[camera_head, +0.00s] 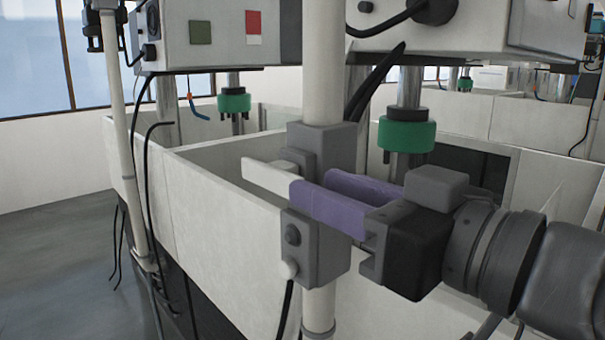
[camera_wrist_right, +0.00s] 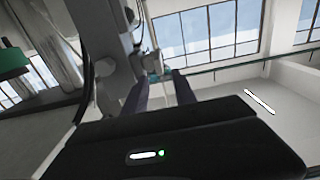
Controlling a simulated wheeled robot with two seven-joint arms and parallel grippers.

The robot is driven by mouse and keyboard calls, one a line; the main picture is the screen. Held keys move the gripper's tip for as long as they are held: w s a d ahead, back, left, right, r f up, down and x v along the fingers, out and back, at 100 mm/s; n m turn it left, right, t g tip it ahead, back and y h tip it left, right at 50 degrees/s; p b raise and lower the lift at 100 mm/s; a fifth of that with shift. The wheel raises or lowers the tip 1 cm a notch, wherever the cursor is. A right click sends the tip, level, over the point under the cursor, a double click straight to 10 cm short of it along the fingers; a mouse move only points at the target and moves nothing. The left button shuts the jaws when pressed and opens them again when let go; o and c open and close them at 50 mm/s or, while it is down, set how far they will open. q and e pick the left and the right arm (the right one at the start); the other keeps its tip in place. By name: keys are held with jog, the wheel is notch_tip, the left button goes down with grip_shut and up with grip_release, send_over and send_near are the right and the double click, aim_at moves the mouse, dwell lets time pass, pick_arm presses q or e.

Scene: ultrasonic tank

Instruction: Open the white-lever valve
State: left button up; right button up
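The white lever (camera_head: 268,177) sticks out to the left from a grey valve body (camera_head: 316,240) on a vertical white pipe (camera_head: 323,60), in front of a pale tank wall. The lever lies roughly level in the picture, across the pipe. My right gripper (camera_head: 312,192) comes in from the right with two purple fingers held apart. The nearer fingertip overlaps the lever's right end in the head view; I cannot tell whether they touch. The right wrist view shows the fingers (camera_wrist_right: 160,90) spread, with grey valve parts beyond. My left gripper is not in view.
Pale tanks (camera_head: 225,215) stand behind the pipe, with green collars (camera_head: 406,135) on metal columns above them. A control box (camera_head: 220,35) is at upper left. Black cables hang near the pipes. Open floor (camera_head: 60,270) lies at left.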

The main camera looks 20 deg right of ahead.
aim_at(279, 176)
jog(key=x, duration=0.4)
jog(key=shift+w+p, duration=0.2)
jog(key=shift+p, duration=0.1)
jog(key=shift+c, duration=0.4)
grip_shut()
